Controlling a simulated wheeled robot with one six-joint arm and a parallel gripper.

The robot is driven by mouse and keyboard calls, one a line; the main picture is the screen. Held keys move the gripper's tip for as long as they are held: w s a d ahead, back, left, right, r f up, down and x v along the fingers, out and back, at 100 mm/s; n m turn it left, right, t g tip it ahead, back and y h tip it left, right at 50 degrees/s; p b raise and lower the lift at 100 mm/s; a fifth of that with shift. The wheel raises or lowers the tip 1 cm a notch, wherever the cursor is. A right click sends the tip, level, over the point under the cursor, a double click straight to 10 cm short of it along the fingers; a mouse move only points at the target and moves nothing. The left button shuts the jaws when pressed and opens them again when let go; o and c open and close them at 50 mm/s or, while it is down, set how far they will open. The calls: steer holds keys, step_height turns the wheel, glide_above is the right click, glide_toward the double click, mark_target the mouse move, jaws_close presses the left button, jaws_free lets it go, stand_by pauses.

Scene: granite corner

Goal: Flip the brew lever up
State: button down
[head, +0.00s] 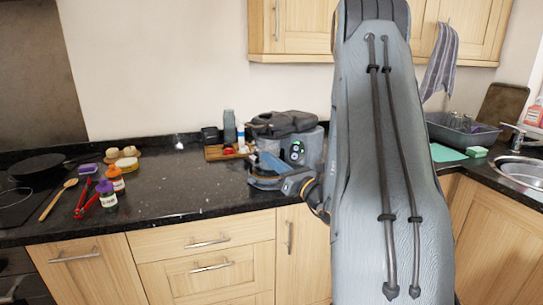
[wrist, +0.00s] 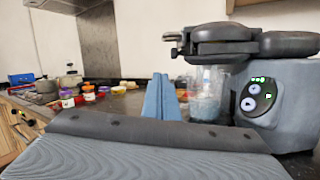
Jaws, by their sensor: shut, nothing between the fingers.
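The coffee machine (wrist: 285,100) stands at the right of the wrist view, with a grey-blue body, a dark top and a lit button panel (wrist: 257,93). A dark handle-like piece (wrist: 173,38) sticks out left from its brew head; I cannot tell for sure whether it is the brew lever. In the head view the machine (head: 312,148) is partly hidden by my arm. My gripper (wrist: 160,97) is shut and empty, its blue fingers left of the machine and below the handle-like piece, apart from it.
A clear cup (wrist: 205,95) stands under the brew head. A wooden tray (head: 214,153) with small items is left of the machine. Bottles (head: 106,194), red tongs (head: 86,199) and a pan (head: 38,166) lie farther left. The middle of the dark counter (head: 190,190) is clear.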

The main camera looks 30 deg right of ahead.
mark_target(269, 122)
steer(key=w+r+p, duration=0.4)
steer(key=w+r, duration=0.1)
steer(key=w, duration=0.2)
steer(key=shift+a+r, duration=0.25)
steer(key=shift+r, duration=0.05)
